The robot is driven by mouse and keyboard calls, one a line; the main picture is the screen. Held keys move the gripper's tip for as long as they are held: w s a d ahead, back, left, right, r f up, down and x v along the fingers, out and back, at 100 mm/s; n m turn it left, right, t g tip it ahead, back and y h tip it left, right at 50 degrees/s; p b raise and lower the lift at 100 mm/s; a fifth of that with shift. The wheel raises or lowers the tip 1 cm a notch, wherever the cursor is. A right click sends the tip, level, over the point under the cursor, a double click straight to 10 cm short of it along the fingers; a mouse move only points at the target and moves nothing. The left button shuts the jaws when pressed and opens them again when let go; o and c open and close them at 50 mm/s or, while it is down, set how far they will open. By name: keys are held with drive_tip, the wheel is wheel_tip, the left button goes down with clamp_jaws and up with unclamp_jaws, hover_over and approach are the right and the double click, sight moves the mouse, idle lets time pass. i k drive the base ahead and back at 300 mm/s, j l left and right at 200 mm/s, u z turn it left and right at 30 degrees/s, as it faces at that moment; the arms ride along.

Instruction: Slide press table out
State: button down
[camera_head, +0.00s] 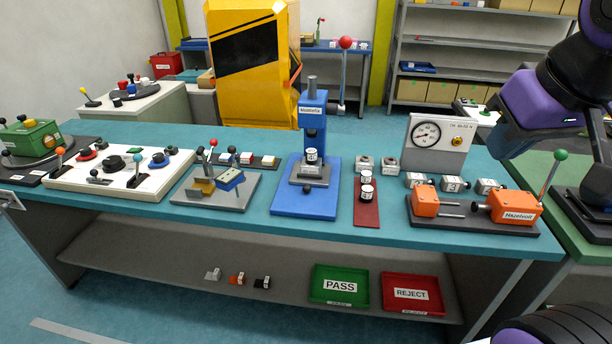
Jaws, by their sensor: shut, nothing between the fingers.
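The blue press (313,115) stands upright on a blue base plate (305,205) in the middle of the workbench. Its grey press table (309,180) sits low at the front of the column, under the ram. A small white-and-black labelled cylinder (312,156) stands on the press table, below the ram. A small dark knob (306,189) shows at the front of the press table. My purple and black arm reaches in at the upper right, well away from the press. My gripper's fingertips cannot be made out.
Right of the press is a red strip (366,217) with labelled cylinders. An orange clamp fixture (478,208) with a green-knobbed lever and a gauge box (438,142) stand farther right. A lever fixture (216,188) is left. Green (339,284) and red trays (412,294) lie on the lower shelf.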

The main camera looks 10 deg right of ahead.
sight(296, 178)
drive_tip(key=i+j, duration=0.15)
drive_tip(key=j, duration=0.25)
drive_tip(key=i+j, duration=0.15)
drive_tip(key=j, duration=0.25)
drive_tip(key=i+j, duration=0.15)
drive_tip(key=j, duration=0.25)
drive_tip(key=i+j+z, duration=0.1)
drive_tip(key=j, duration=0.35)
drive_tip(key=i+j, duration=0.2)
drive_tip(key=j, duration=0.2)
drive_tip(key=i+j, duration=0.15)
drive_tip(key=j, duration=0.25)
drive_tip(key=i+j, duration=0.15)
drive_tip(key=j, duration=0.3)
drive_tip(key=i+j, duration=0.15)
drive_tip(key=j, duration=0.25)
drive_tip(key=z, duration=0.05)
